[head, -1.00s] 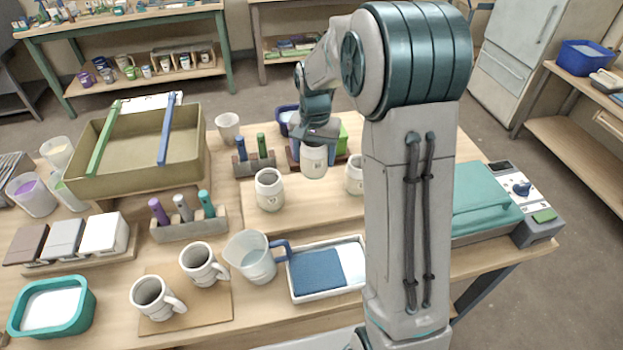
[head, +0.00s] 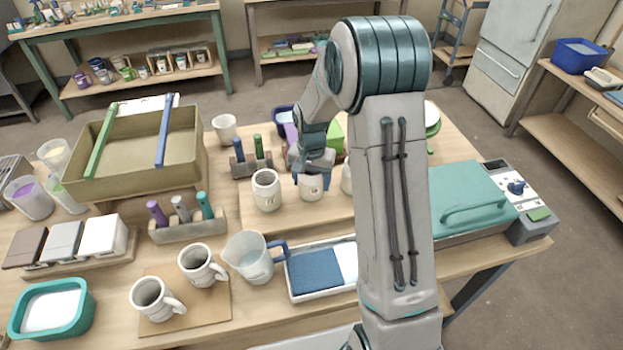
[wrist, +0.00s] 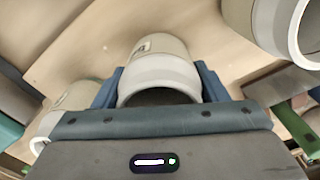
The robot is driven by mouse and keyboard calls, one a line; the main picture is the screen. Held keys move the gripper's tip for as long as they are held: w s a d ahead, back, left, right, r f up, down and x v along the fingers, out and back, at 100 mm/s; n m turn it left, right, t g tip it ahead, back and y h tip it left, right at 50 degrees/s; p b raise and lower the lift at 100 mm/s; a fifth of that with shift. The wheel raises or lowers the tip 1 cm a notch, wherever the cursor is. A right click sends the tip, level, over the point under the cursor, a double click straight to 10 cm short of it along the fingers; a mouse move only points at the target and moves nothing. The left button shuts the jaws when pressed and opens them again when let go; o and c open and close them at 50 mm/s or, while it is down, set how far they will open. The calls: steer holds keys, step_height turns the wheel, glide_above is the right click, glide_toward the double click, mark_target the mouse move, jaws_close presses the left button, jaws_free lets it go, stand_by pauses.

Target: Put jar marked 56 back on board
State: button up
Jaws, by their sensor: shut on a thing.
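My gripper (head: 312,172) is shut on a pale cream jar (head: 311,188), with one finger on each side. In the wrist view the jar (wrist: 160,68) sits between the blue fingers, its dark mouth towards me. A small mark shows on its side, too small to read. The held jar is upright, low over the wooden board (head: 290,220); I cannot tell whether its base touches. A similar jar (head: 266,191) stands on the board to its left. Another jar (head: 347,181) to its right is partly hidden by my arm.
A tool block (head: 251,166) stands behind the left jar, and a green item (head: 335,137) behind the gripper. A pitcher (head: 254,257) and a white tray (head: 315,272) with a blue pad are in front. The board's front strip is bare.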

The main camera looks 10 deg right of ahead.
mark_target(311, 175)
steer(key=o, duration=1.2)
steer(key=shift+r, duration=0.1)
step_height(311, 175, up, 12)
steer(key=shift+f, duration=0.1)
steer(key=s+r+n+t, duration=0.1)
steer(key=s+r+n, duration=0.1)
steer(key=s, duration=1)
steer(key=s+r+n+t, duration=0.2)
steer(key=s+r+n, duration=0.1)
steer(key=s, duration=1)
steer(key=shift+s+r+n, duration=0.15)
steer(key=shift+r+n, duration=0.15)
steer(key=shift+r, duration=0.15)
